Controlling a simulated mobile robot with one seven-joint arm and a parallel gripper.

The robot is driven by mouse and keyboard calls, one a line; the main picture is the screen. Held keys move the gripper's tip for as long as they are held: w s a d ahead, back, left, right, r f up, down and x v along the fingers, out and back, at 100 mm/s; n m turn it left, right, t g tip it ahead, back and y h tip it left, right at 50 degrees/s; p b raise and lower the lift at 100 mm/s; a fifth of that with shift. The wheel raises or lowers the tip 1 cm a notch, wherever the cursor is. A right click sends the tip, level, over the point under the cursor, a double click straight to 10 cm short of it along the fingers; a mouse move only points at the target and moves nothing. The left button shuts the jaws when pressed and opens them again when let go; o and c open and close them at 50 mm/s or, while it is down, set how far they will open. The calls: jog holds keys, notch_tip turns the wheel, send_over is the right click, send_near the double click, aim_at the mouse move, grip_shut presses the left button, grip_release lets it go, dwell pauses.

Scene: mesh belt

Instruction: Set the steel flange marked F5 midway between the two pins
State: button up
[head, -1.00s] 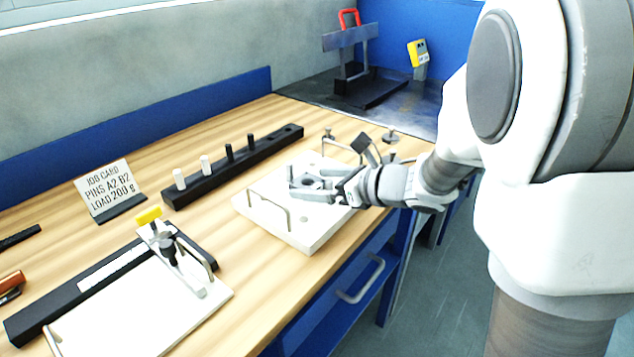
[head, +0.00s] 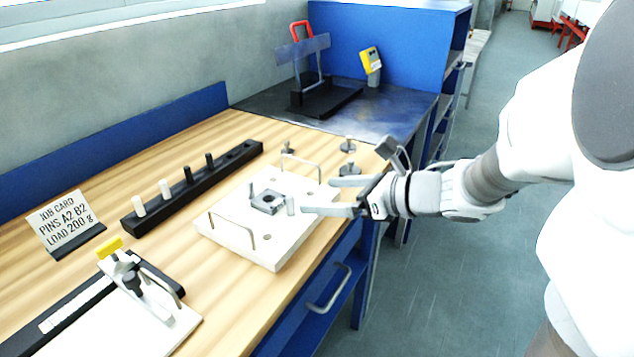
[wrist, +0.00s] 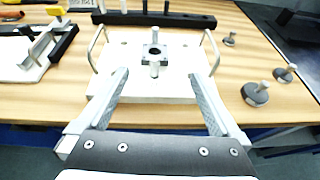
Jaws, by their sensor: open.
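The steel flange (head: 268,201), a dark square piece with a round hole, lies on the white board (head: 275,255). No F5 mark is readable. It sits between two short steel pins, one at its far side (wrist: 155,35) and one at its near side (wrist: 154,70). In the wrist view the flange (wrist: 147,52) looks in line with both pins and roughly midway. The near pin overlaps its edge there, so the exact gaps cannot be told. My gripper (head: 320,196) is open and empty, right of the near pin (head: 291,205) and apart from the flange.
Wire handles (head: 238,232) stand on the board. A black rack (head: 195,190) with white and black pegs is behind it. Several knobbed discs (head: 348,169) stand to the right. The job card (head: 62,222) reads pins A2 B2, load 200 g. A clamp fixture (head: 135,285) is front left.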

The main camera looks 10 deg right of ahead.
jog(key=w+d+r+m+t+h, duration=0.45)
jog(key=d+r+m+h, duration=0.2)
jog(key=m, duration=0.75)
jog(key=s+d+m+h, duration=0.5)
jog(key=d+m, duration=0.1)
jog(key=m, duration=0.6)
jog(key=s+a+f+m+g, duration=0.2)
jog(key=s+a+m+g, duration=0.1)
jog(key=s+m, duration=0.6)
jog(key=s+a+f+m+g+y, duration=0.1)
jog(key=s+a+f+m+g, duration=0.2)
jog(key=s+m, duration=0.6)
jog(key=shift+a+m+g, duration=0.65)
jog(key=shift+m+g, duration=0.15)
jog(key=shift+g, duration=0.05)
jog(key=shift+s, duration=0.1)
notch_tip(320, 180, up, 15)
jog(key=p, duration=1.5)
